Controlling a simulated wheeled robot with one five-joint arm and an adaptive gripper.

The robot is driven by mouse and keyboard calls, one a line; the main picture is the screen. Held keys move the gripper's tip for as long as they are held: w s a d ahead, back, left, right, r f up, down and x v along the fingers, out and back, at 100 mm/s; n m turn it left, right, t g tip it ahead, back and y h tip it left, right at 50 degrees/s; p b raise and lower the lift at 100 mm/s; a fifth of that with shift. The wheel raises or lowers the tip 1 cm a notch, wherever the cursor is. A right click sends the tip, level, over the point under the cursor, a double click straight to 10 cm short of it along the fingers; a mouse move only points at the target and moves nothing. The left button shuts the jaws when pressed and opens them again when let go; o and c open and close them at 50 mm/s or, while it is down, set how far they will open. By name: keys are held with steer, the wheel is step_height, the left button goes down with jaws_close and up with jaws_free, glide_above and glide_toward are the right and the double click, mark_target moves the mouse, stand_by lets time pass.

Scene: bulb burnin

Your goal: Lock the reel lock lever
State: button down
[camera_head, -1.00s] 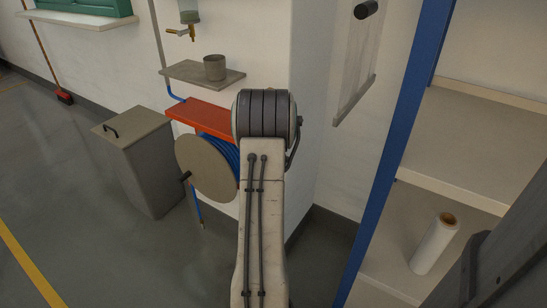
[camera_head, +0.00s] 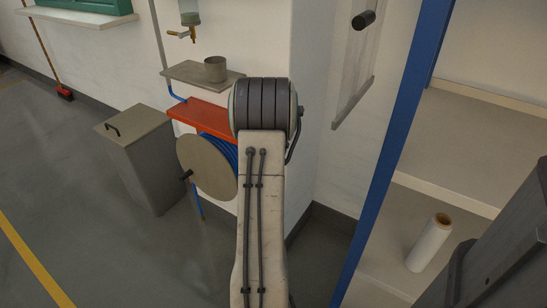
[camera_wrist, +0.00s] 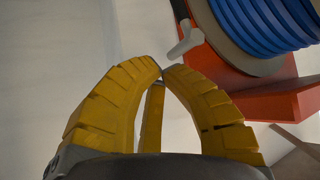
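The hose reel has a round beige disc (camera_head: 207,167) and blue hose, and hangs under a red bracket (camera_head: 200,117) on the wall. In the wrist view the blue hose (camera_wrist: 262,22) and red bracket (camera_wrist: 262,112) are at the upper right. A pale grey lever-like handle (camera_wrist: 186,44) on a dark rod stands beside the reel; it looks like the lock lever. My gripper (camera_wrist: 162,70) has yellow fingers with tips nearly together and nothing seen between them. The tips are close below the handle's end; I cannot tell if they touch. My arm hides the gripper in the head view.
A grey lidded bin (camera_head: 143,158) stands left of the reel. A wall shelf (camera_head: 200,75) with a metal cup (camera_head: 215,69) is above it. A shelving unit with a blue post (camera_head: 391,150) and a white roll (camera_head: 429,242) is at the right.

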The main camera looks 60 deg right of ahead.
steer(key=shift+r, duration=0.35)
stand_by(0.3)
step_height(320, 180, up, 5)
steer(key=p, duration=0.3)
steer(key=shift+a+f, duration=0.1)
steer(key=shift+a, duration=0.05)
stand_by(0.6)
